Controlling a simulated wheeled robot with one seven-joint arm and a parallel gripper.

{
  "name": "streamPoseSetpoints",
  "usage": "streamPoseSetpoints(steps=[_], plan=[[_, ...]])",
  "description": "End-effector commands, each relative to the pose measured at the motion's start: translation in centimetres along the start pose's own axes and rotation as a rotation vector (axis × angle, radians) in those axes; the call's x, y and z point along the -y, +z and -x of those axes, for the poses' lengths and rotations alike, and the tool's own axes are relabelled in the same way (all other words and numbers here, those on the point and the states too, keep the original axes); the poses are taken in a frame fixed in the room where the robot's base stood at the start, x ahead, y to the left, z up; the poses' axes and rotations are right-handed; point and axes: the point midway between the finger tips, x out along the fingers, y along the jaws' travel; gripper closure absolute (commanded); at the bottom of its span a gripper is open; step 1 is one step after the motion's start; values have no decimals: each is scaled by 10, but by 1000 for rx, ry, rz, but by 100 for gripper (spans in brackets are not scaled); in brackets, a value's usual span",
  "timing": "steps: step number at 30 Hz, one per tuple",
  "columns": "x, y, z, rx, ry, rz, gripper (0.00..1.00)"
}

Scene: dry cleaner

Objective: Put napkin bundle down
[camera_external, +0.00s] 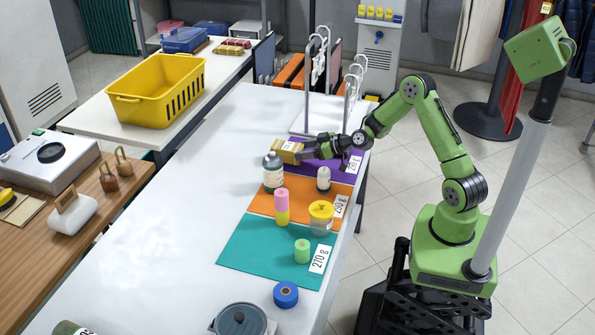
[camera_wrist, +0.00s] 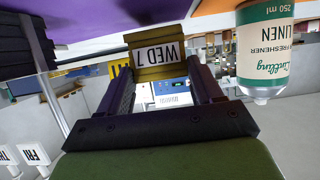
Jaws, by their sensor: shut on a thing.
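The napkin bundle (camera_external: 286,152) is yellow-gold and held at the far left end of my arm. In the wrist view it (camera_wrist: 157,50) carries a white "WED 7" label, which appears upside down. My gripper (camera_external: 302,153) is shut on the bundle, with one dark finger on each side. The bundle is at the left edge of the purple mat (camera_external: 322,165). Whether it touches the mat or hangs just above it I cannot tell. My gripper and wrist hide part of the purple mat.
Orange (camera_external: 262,205) and teal (camera_external: 250,255) mats hold several items. A hanger rack (camera_external: 308,85) stands behind. The white table (camera_external: 180,200) is clear at left.

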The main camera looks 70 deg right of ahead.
Motion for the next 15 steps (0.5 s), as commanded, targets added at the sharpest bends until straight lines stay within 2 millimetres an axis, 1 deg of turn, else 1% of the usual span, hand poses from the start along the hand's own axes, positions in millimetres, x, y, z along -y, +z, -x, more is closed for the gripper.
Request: streamPoseSetpoints(steps=[1,3,8,14,15], plan=[[0,13,-5,3,-1,-3,74],[0,18,-7,0,1,-2,74],[0,15,-6,-1,1,0,74],[0,19,-8,-1,1,1,74],[0,19,-8,1,1,0,29]])
